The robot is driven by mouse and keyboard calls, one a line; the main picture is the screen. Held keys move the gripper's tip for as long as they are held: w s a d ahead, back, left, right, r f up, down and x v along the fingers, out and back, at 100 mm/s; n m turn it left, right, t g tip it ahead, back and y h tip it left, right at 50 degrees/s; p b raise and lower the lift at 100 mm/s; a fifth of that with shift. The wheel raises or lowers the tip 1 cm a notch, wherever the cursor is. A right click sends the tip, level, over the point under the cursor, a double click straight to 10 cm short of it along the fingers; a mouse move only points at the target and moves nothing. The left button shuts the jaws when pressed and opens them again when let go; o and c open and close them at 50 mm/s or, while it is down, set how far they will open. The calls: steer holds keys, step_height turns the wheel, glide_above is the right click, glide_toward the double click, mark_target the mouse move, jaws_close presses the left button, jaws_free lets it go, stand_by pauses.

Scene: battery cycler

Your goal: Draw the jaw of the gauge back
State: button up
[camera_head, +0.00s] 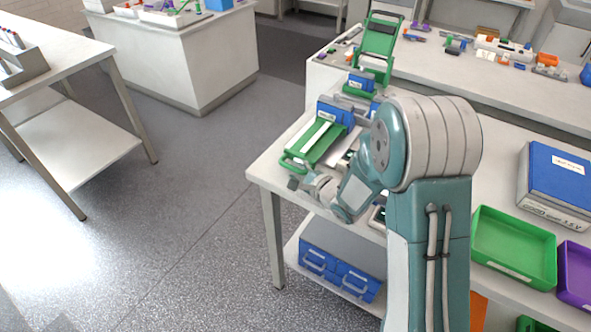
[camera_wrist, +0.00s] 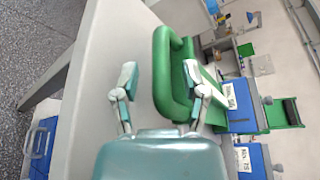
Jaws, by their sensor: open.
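The gauge is a green sliding frame (camera_head: 315,142) with pale strips and a blue block (camera_head: 335,112) at its far end, on the near left part of the workbench. In the wrist view its rounded green handle loop (camera_wrist: 161,80) lies ahead, with a labelled blue block (camera_wrist: 238,105) to its right. My gripper (camera_head: 302,183) is beside the handle end. In the wrist view my gripper (camera_wrist: 160,82) is open, its left finger apart from the loop and its right finger overlapping the loop's right bar. I cannot tell whether that finger touches it.
A second green device (camera_head: 377,50) with a blue block stands behind. A green tray (camera_head: 513,246), purple tray (camera_head: 575,275) and blue box (camera_head: 556,175) lie to the right. Blue drawers (camera_head: 340,272) sit on the lower shelf. The bench's left edge is close to my gripper.

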mark_target(287, 190)
steer(key=shift+w+a+f, duration=0.1)
steer(key=shift+w+a, duration=0.1)
jaws_close()
steer(key=shift+s+a, duration=0.5)
steer(key=shift+s, duration=0.4)
steer(key=shift+s+a, duration=0.5)
steer(key=shift+s, duration=0.4)
jaws_free()
steer(key=shift+s, duration=0.1)
